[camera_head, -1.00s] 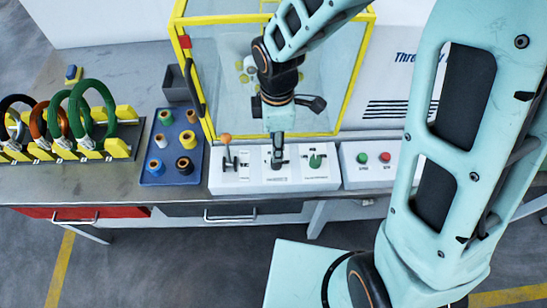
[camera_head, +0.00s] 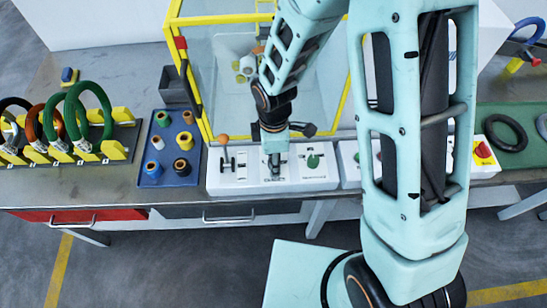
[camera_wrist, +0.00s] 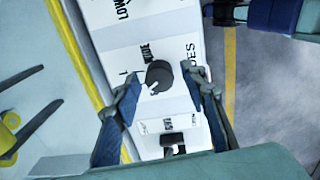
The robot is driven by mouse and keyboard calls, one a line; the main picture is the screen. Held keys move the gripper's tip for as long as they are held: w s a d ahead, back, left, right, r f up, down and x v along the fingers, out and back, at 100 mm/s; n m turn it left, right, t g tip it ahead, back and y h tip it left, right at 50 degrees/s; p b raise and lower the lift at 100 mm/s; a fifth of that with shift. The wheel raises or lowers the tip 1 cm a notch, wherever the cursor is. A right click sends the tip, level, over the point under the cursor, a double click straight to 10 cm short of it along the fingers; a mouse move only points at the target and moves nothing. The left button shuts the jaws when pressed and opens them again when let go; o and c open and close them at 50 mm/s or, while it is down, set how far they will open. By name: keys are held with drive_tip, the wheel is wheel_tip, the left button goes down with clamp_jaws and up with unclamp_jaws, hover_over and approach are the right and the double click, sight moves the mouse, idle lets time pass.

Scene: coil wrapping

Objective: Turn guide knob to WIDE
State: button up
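The guide knob (camera_wrist: 159,76) is a dark round knob on the white control panel (camera_wrist: 120,65) in the wrist view. The word WIDE is printed just above it, and letters ending in DES stand to its right. A small white mark shows at the knob's lower left edge. My gripper (camera_wrist: 166,82) is open, with a finger on each side of the knob. A gap shows at the left finger; the right fingertip is close to the knob, and I cannot tell whether it touches. In the head view my gripper (camera_head: 275,165) reaches down over the middle panel and hides the knob.
An orange-topped lever (camera_head: 225,150) stands left of my gripper and a green knob (camera_head: 313,161) right of it. The yellow-framed glass enclosure (camera_head: 205,80) rises behind. A blue tray of spools (camera_head: 148,180) and a rack of coils (camera_head: 118,150) stand left. A red button (camera_head: 483,150) is right.

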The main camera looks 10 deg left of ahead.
clamp_jaws()
drive_tip(key=shift+m, duration=0.3)
drive_tip(key=m+b, duration=0.3)
drive_tip(key=shift+f+m, duration=0.1)
drive_tip(key=shift+m, duration=0.2)
drive_tip(key=m+b, duration=0.2)
drive_tip(key=m, duration=0.3)
drive_tip(key=shift+m, duration=0.3)
drive_tip(key=m+b, duration=0.2)
drive_tip(key=m, duration=0.4)
drive_tip(key=shift+w+b, duration=0.1)
drive_tip(key=shift+b, duration=0.2)
drive_tip(key=m, duration=0.6)
drive_tip(key=shift+b, duration=0.35)
drive_tip(key=shift+m, duration=0.3)
drive_tip(key=shift+o, duration=0.9)
unclamp_jaws()
